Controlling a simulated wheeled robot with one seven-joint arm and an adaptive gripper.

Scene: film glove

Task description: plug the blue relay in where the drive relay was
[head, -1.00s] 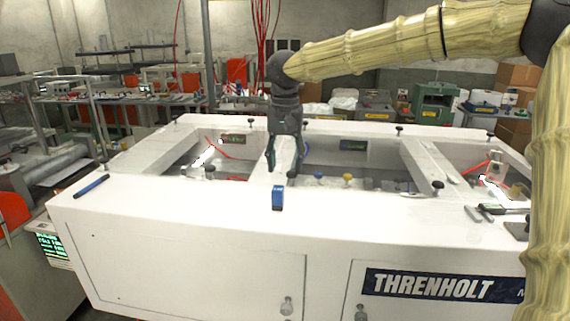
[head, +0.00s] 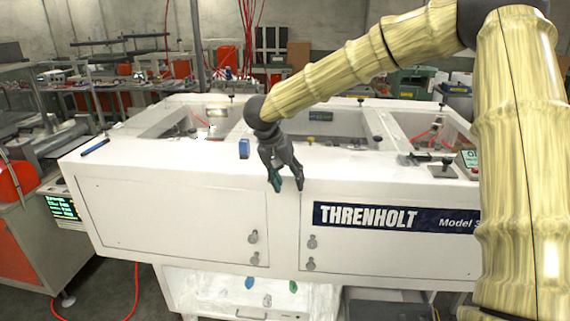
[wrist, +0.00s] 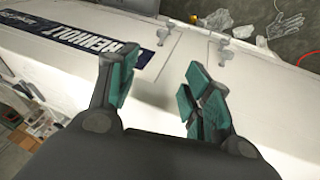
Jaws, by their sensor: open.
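The blue relay (head: 244,148) stands on the white top of the Threnholt machine (head: 180,160), near its front edge. My gripper (head: 287,184) is open and empty. It hangs in front of the machine's front face, to the right of the relay and lower in the picture, apart from it. In the wrist view my gripper (wrist: 160,95) has its green-padded fingers spread over the white front panel and the name plate (wrist: 75,45). The relay does not show in the wrist view. I cannot make out a drive relay or its socket in either view.
A dark blue pen-like object (head: 95,147) lies on the machine's top at left. The top has recessed openings with red wires (head: 425,135) and knobs. Below, an open bay (head: 235,292) holds small coloured items. A lit screen (head: 62,207) stands at left.

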